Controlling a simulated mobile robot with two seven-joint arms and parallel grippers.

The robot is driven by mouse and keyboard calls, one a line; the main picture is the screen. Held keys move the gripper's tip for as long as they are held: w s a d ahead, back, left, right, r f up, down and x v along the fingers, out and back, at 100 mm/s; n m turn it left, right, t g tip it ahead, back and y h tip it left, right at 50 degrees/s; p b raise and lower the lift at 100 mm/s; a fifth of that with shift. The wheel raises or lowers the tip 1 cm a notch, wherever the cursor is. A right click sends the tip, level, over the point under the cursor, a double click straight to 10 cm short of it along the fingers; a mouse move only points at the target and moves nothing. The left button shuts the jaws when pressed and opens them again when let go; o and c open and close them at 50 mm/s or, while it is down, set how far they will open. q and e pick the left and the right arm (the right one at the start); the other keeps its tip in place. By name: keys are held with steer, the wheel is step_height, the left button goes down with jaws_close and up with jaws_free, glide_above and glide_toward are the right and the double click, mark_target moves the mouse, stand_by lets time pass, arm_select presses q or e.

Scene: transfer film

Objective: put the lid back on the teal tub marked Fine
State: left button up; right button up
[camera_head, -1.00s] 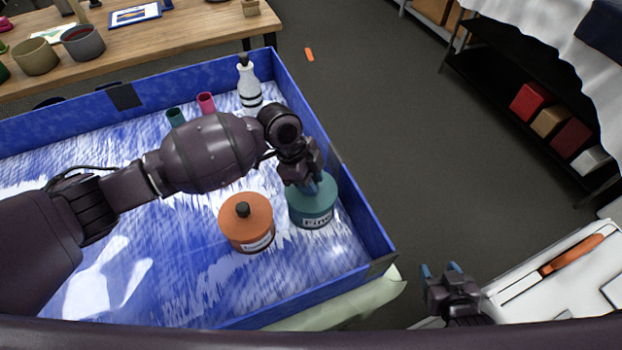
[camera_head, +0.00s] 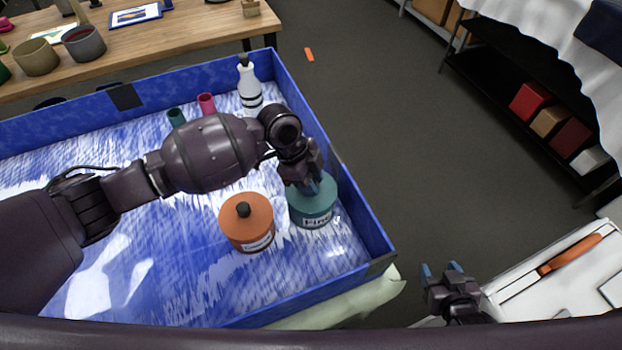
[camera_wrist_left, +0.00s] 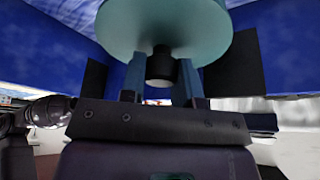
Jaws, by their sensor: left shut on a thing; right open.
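The teal tub marked Fine (camera_head: 318,221) stands upright in the right part of the blue-walled tray (camera_head: 352,205). My left gripper (camera_head: 313,187) is right above it, pointing down. In the left wrist view its fingers are shut on the black knob (camera_wrist_left: 160,66) of the teal lid (camera_wrist_left: 185,28). The lid is at the tub's top; I cannot tell whether it rests fully on the rim, as the gripper covers part of it. My right gripper (camera_head: 441,270) is open and empty, outside the tray at lower right.
An orange lidded tub (camera_head: 246,222) stands close on the left of the teal one. A white bottle (camera_head: 249,88) and two small cups, magenta (camera_head: 206,103) and teal (camera_head: 176,117), are further back. A white surface with an orange-handled tool (camera_head: 570,254) is at right.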

arm_select(q)
steer(key=shift+f, duration=0.15)
arm_select(e)
steer(key=shift+w+r, duration=0.25)
steer(key=shift+w, duration=0.2)
steer(key=shift+s+f, duration=0.2)
steer(key=shift+s, duration=0.25)
steer(key=shift+w+r, duration=0.25)
stand_by(0.4)
arm_select(q)
steer(key=o, duration=0.7)
steer(key=shift+o, duration=1.3)
steer(key=o, duration=0.4)
steer(key=shift+o, duration=0.5)
arm_select(e)
steer(key=shift+s+f, duration=0.15)
steer(key=shift+s, duration=0.1)
